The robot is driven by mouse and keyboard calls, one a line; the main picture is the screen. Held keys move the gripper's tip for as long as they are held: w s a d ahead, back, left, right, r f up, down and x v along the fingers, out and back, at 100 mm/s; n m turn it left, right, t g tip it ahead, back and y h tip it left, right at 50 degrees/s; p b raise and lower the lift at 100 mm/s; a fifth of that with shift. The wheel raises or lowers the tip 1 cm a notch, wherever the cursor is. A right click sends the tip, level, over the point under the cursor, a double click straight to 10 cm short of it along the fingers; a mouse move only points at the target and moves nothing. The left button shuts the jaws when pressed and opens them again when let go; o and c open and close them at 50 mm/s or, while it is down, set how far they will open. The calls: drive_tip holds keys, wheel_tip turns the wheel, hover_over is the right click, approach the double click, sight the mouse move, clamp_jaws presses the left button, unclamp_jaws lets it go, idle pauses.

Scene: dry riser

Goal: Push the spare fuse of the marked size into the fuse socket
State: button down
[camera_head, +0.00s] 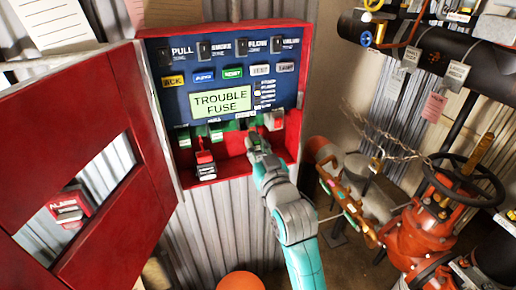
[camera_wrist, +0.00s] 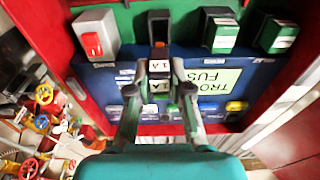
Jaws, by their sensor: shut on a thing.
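My gripper (camera_wrist: 163,75) is shut on a small dark fuse (camera_wrist: 157,96) with a white label that seems to read 1A. Just beyond its fingertips is a dark fuse socket (camera_wrist: 158,28), with a second 1A label close below it. The fuse looks lined up with the socket, but I cannot tell whether they touch. In the head view my gripper (camera_head: 258,143) is at the lower right of the red alarm panel (camera_head: 305,95) and hides the fuse and most of the socket. The panel display (camera_head: 220,102) reads TROUBLE FUSE.
A red and white switch (camera_wrist: 92,40) stands beside the socket, and green blocks (camera_wrist: 222,34) stand on its other side. A red piece (camera_head: 204,157) sits in the panel's lower tray. The open red door (camera_head: 100,110) is at left; valves and pipes (camera_head: 425,215) are at right.

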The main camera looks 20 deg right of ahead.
drive_tip(key=shift+w, duration=1.7)
drive_tip(key=shift+w, duration=2.1)
idle(2.5)
drive_tip(key=shift+s, duration=1.7)
